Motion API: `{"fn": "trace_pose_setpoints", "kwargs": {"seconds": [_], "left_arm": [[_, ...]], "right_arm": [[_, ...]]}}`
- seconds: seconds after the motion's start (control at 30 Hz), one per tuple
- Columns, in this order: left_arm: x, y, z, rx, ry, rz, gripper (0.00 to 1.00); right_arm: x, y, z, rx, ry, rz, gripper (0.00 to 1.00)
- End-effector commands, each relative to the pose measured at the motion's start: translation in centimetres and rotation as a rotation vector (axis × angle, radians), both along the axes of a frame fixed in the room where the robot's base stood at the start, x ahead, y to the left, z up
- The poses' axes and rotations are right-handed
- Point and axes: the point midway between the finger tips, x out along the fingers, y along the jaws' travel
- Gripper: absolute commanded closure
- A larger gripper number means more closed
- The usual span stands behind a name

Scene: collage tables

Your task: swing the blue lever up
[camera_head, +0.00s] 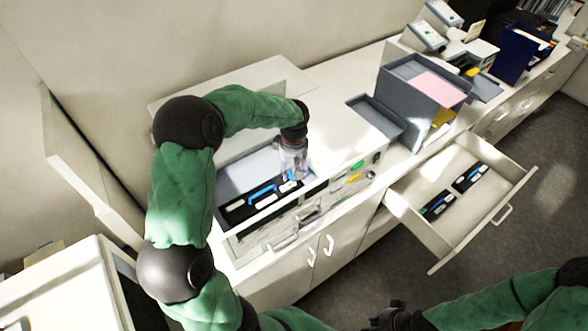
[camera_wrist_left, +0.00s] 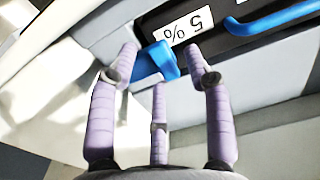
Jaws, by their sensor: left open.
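A blue lever-like piece (camera_wrist_left: 155,65) shows in the left wrist view between the tips of my left gripper (camera_wrist_left: 159,58), at the end of a black panel (camera_wrist_left: 225,44). The purple fingers are spread around it; I cannot tell whether they touch it. In the head view my left gripper (camera_head: 292,172) reaches down over the right end of the black panel (camera_head: 235,213) in the cabinet top, partly hiding the blue piece. My right gripper (camera_head: 393,319) is dark and low at the bottom edge of the head view, away from the cabinet; its fingers are unclear.
An open drawer (camera_head: 477,222) holding black panels juts out at right. A grey box (camera_head: 420,92) with a pink sheet stands on the counter. Floor beyond the drawer is clear.

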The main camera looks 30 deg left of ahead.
Motion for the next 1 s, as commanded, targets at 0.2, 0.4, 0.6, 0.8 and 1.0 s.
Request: {"fn": "trace_pose_setpoints", "kwargs": {"seconds": [0.2, 0.4, 0.6, 0.8, 1.0], "left_arm": [[0.0, 0.0, 0.0, 0.000, 0.000, 0.000, 0.81], [0.0, 0.0, 0.0, 0.000, 0.000, 0.000, 1.00], [0.1, -0.1, 0.2, 0.008, 0.020, -0.001, 1.00], [0.6, -0.3, 0.7, 0.042, 0.102, -0.003, 1.00], [1.2, -0.5, 1.2, 0.096, 0.232, -0.002, 1.00]], "right_arm": [[0.0, 0.0, 0.0, 0.000, 0.000, 0.000, 1.00], [0.0, 0.0, 0.0, 0.000, 0.000, 0.000, 1.00], [0.0, 0.0, 0.2, 0.000, 0.000, 0.000, 1.00], [0.0, 0.0, 0.8, 0.000, 0.000, 0.000, 1.00], [0.0, 0.0, 1.7, 0.000, 0.000, 0.000, 1.00]]}}
